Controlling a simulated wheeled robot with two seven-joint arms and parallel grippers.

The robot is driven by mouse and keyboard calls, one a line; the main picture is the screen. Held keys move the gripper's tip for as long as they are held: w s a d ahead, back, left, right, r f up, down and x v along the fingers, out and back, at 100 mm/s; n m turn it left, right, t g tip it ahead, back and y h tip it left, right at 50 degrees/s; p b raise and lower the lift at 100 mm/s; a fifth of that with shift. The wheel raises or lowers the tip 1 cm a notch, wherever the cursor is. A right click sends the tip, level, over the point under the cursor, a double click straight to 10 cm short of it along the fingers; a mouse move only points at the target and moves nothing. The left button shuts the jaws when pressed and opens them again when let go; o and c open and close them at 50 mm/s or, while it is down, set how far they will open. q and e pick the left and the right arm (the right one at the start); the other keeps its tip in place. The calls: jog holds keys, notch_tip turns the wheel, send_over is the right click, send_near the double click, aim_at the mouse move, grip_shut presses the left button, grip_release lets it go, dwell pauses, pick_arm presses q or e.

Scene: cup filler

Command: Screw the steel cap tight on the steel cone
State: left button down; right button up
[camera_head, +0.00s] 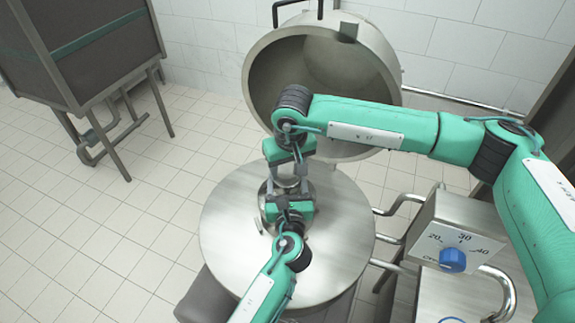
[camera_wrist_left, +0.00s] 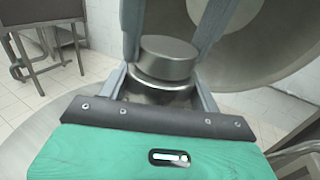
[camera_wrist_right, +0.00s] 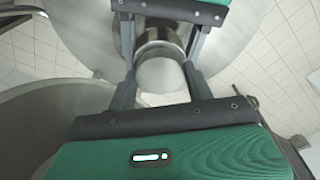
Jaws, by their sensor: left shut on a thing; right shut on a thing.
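The steel cap (camera_wrist_left: 168,57) is a short, smooth round piece sitting on the steel cone (camera_wrist_left: 160,91) in the left wrist view. It also shows from above in the right wrist view (camera_wrist_right: 160,74). My left gripper (camera_head: 286,195) is shut on the cone just below the cap, one finger on each side. My right gripper (camera_head: 287,170) comes down from above and is shut on the cap, its fingers on both sides. In the head view the grippers hide much of the cap and cone. Whether a gap lies between cap and cone I cannot tell.
The cone stands on a round steel top (camera_head: 230,232). A large open steel vessel (camera_head: 262,85) is behind it. A control box with a blue knob (camera_head: 452,260) and bent pipes stands at the right. A dark cabinet (camera_head: 75,45) is far left. Tiled floor at left is clear.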

jog(key=m, duration=0.3)
jog(key=shift+a, duration=0.1)
jog(key=m+h, duration=0.1)
jog(key=m, duration=0.3)
jog(key=shift+a+m, duration=0.1)
jog(key=shift+m, duration=0.3)
jog(key=m, duration=0.4)
jog(key=shift+a+m+h, duration=0.1)
jog(key=shift+m+h, duration=0.2)
jog(key=shift+m, duration=0.1)
jog(key=m, duration=0.3)
jog(key=shift+w+g, duration=0.1)
jog(key=shift+g, duration=0.3)
jog(key=m, duration=0.6)
jog(key=shift+w+m+g+h, duration=0.15)
jog(key=shift+m+g+h, duration=0.15)
jog(key=shift+m+g, duration=0.1)
jog(key=m, duration=0.4)
jog(key=shift+w+m+g, duration=0.1)
jog(key=shift+m+g, duration=0.2)
jog(key=shift+m, duration=0.1)
jog(key=m, duration=0.3)
jog(key=o, duration=1)
jog(key=shift+g, duration=0.3)
